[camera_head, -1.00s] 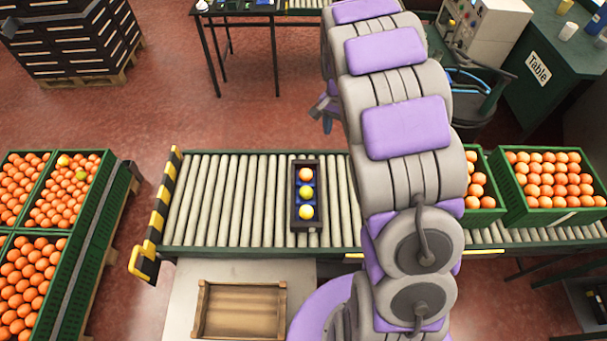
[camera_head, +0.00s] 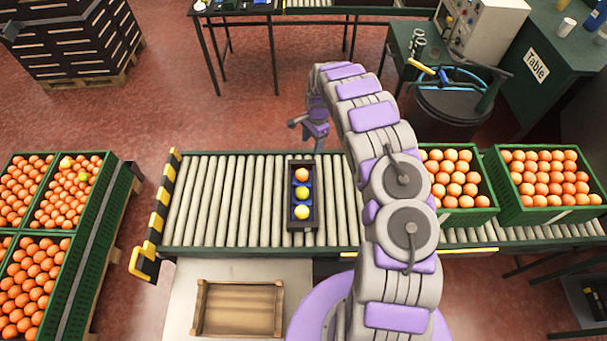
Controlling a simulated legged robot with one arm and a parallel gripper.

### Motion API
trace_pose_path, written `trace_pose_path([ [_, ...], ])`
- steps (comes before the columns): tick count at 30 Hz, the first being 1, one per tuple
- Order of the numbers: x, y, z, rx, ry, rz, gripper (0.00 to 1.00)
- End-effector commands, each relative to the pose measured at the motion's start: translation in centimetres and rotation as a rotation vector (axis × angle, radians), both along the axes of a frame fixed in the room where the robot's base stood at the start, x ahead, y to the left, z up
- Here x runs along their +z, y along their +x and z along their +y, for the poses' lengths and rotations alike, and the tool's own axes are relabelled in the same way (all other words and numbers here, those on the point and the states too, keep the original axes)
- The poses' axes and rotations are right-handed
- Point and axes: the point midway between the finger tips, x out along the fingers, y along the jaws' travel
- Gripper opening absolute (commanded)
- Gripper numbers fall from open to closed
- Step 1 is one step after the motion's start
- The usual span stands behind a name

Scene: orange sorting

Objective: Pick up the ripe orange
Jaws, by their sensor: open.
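A dark narrow tray (camera_head: 316,222) lies on the roller conveyor. It holds a row of three fruits: an orange-coloured one (camera_head: 302,174) at the far end, a yellow one (camera_head: 302,191) in the middle and a paler yellow one (camera_head: 302,212) at the near end. The orange-coloured one looks the ripe one. My gripper (camera_head: 303,126) hangs beyond the tray, behind the conveyor's far edge, apart from the fruits. It is open and empty; its fingers are small in the picture.
The roller conveyor (camera_head: 225,200) has free room left of the tray. Green crates of oranges (camera_head: 500,210) stand on it at the right. More crates (camera_head: 66,285) stand at the left. An empty wooden crate (camera_head: 238,308) lies in front.

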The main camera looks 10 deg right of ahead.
Motion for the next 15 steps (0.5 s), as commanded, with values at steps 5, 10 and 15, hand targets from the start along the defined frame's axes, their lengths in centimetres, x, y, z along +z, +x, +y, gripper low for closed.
trace_pose_path([
  [5,-1.8,0.1,0.9,-0.007,0.003,0.001,0.64],
  [10,-4.9,0.1,1.3,-0.007,0.003,-0.003,0.64],
  [15,-8.2,-0.3,1.3,-0.008,0.007,0.001,0.64],
])
